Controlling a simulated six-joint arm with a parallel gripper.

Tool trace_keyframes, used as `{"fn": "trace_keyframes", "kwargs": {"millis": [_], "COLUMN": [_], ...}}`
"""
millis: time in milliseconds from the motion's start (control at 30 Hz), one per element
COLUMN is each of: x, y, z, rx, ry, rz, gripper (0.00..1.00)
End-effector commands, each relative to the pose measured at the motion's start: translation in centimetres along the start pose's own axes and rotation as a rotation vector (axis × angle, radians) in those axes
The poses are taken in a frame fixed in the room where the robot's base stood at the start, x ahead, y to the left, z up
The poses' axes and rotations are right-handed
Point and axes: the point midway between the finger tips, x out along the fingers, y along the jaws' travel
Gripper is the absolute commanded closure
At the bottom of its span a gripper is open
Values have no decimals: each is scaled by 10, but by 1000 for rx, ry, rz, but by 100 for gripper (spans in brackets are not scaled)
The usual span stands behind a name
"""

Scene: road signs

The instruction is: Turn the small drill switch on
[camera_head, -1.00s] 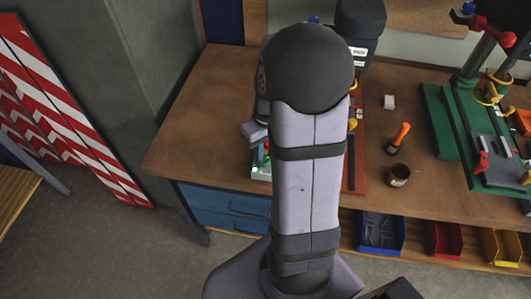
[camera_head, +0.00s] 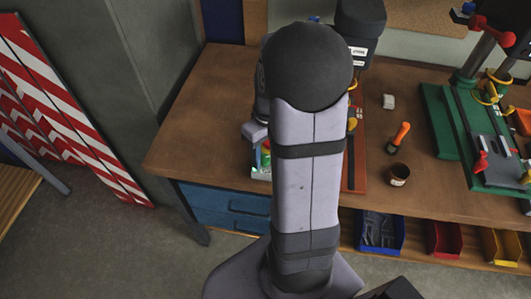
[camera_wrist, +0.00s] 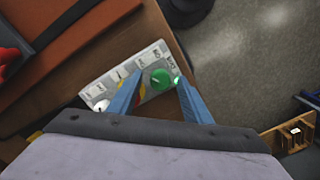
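A pale switch box (camera_wrist: 128,76) with small printed labels shows in the wrist view, near the bench edge. A round green knob (camera_wrist: 161,78) sits at its right end, and a paler round knob (camera_wrist: 100,105) sits at its left end. The labels are too small to read, so I cannot tell which control is the small drill switch. My gripper (camera_wrist: 159,80) has two blue fingers spread apart, one on each side of the green knob. Contact with the knob is not clear. In the head view, my arm hides most of the switch box (camera_head: 262,173).
The bench (camera_head: 215,100) holds an orange-handled tool (camera_head: 401,135), a small dark cup (camera_head: 397,174) and a green-based machine (camera_head: 450,125) on the right. Blue, red and yellow bins (camera_head: 444,239) sit below. A red-and-white striped barrier (camera_head: 70,115) stands left.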

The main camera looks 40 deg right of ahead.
Motion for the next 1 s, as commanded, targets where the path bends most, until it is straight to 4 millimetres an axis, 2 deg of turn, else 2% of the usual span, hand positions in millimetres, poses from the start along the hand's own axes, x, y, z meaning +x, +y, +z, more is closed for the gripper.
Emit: {"fn": "trace_keyframes", "kwargs": {"millis": [267, 700, 1000], "x": [-6, -60, -73], "y": [0, 0, 0], "z": [0, 0, 0], "rx": [1, 1, 1], "ry": [0, 2, -1], "rz": [0, 1, 0], "gripper": [55, 55, 55]}}
